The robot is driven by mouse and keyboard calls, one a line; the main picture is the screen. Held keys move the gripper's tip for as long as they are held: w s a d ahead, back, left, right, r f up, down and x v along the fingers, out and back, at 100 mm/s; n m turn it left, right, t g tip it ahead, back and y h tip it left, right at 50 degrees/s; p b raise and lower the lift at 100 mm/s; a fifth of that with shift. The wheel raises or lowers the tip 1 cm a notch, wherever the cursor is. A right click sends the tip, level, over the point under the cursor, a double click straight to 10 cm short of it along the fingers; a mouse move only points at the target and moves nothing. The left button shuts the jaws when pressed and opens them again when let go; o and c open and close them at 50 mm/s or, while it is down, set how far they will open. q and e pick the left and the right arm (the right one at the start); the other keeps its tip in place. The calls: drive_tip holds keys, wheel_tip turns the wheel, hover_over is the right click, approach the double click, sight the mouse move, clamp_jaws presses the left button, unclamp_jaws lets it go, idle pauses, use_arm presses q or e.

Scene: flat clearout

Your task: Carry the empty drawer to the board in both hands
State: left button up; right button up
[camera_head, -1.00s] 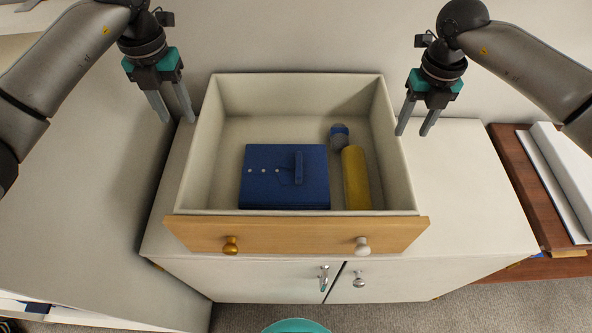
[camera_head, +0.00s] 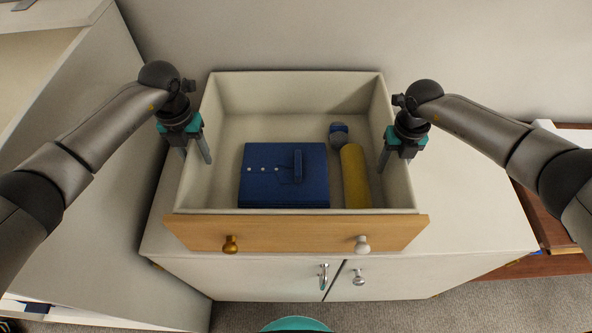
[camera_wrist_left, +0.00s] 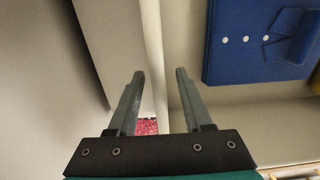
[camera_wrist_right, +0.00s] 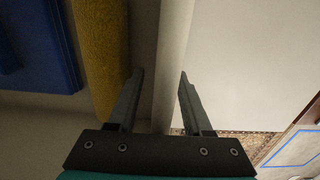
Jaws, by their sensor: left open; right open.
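The drawer (camera_head: 296,234) sits on top of the white cabinet, its wooden front with two knobs facing me. It is not empty: a blue box (camera_head: 283,190), a yellow cylinder (camera_head: 355,178) and a small grey-and-blue object (camera_head: 339,133) lie inside. My left gripper (camera_head: 195,158) is open at the left wall; in the left wrist view its fingers (camera_wrist_left: 158,74) are on either side of that wall (camera_wrist_left: 153,35). My right gripper (camera_head: 393,165) is open at the right wall; in the right wrist view its fingers (camera_wrist_right: 160,75) straddle that wall (camera_wrist_right: 173,40). Contact cannot be told.
The white cabinet top (camera_head: 470,200) is clear to the right of the drawer. A tall pale panel (camera_head: 90,190) stands close on the left. A reddish-brown wooden surface (camera_head: 535,218) is at the right, partly behind my right arm. A wall is behind.

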use_arm(q)
drive_tip(key=shift+f, duration=0.15)
use_arm(e)
drive_tip(key=shift+f, duration=0.2)
use_arm(q)
clamp_jaws()
use_arm(e)
clamp_jaws()
idle(0.9)
use_arm(q)
drive_tip(key=shift+w+r, duration=0.25)
use_arm(e)
drive_tip(key=shift+w+r, duration=0.25)
